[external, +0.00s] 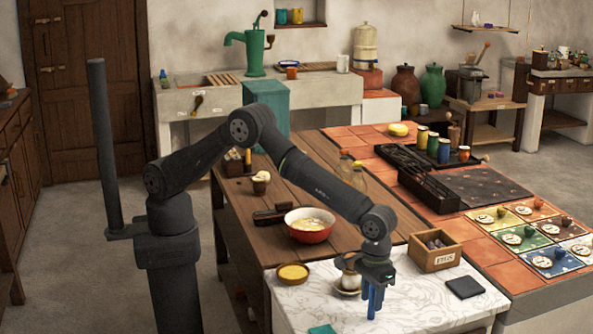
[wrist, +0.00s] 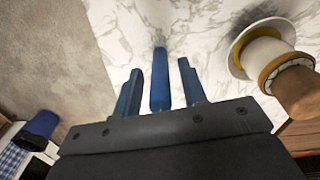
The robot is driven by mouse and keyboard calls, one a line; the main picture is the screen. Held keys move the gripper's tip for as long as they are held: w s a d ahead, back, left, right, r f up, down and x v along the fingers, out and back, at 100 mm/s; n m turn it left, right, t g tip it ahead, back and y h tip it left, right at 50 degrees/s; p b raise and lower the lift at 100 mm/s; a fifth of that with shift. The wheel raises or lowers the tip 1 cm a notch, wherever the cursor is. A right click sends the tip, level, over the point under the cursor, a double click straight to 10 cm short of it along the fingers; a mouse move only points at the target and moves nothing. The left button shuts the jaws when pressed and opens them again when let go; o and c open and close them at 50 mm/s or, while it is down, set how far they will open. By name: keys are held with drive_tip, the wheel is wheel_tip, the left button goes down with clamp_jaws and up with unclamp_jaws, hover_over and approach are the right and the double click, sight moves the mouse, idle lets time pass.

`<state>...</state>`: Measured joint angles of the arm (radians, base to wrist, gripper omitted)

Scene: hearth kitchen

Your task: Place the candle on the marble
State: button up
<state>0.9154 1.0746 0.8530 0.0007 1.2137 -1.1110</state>
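A blue candle (wrist: 160,80) is between the two blue fingers of my gripper (wrist: 160,92) in the wrist view. A narrow gap shows on each side of it, so the fingers look open around it, not closed on it. In the external view my gripper (external: 374,288) points down over the white veined marble (external: 425,302), near its middle. The candle there is hard to tell from the fingers; its lower end appears at or close to the marble. The marble also fills the upper wrist view (wrist: 205,20).
A pot on a yellow-rimmed saucer (wrist: 237,66) stands close beside my gripper. A wooden box (external: 435,262), a dark square slab (external: 464,287), a yellow dish (external: 292,273) and a teal cloth (external: 322,329) are around. A red bowl (external: 310,236) stands behind.

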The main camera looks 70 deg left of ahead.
wheel_tip(320, 180, up, 12)
drive_tip(key=shift+r, duration=0.15)
idle(0.6)
wheel_tip(320, 180, down, 12)
drive_tip(key=shift+r, duration=1.95)
drive_tip(key=shift+f, duration=0.1)
